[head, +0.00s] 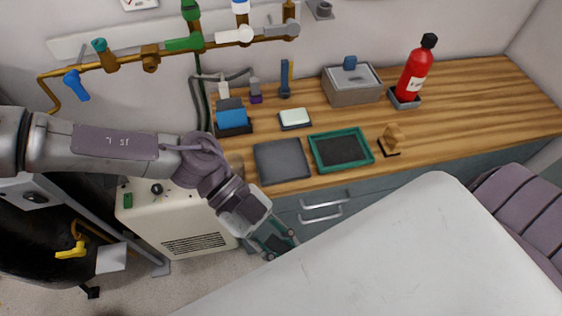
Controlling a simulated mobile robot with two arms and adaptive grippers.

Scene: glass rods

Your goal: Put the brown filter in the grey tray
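A small brown piece (393,136), likely the brown filter, stands on a dark base on the wooden counter, right of a green-rimmed tray. The grey tray (282,160) is flat and square and lies at the counter's front edge, left of the green-rimmed tray. It looks empty. My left gripper (281,246) points down in front of the drawers, below the counter's front edge and apart from both things. Its fingers are spread with nothing visible between them. My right gripper is not in view.
The green-rimmed tray (341,163) lies between the grey tray and the brown piece. Behind are a white block in a dark dish (295,118), a grey box (352,97) and a red extinguisher (413,76). The counter's right end (490,105) is clear.

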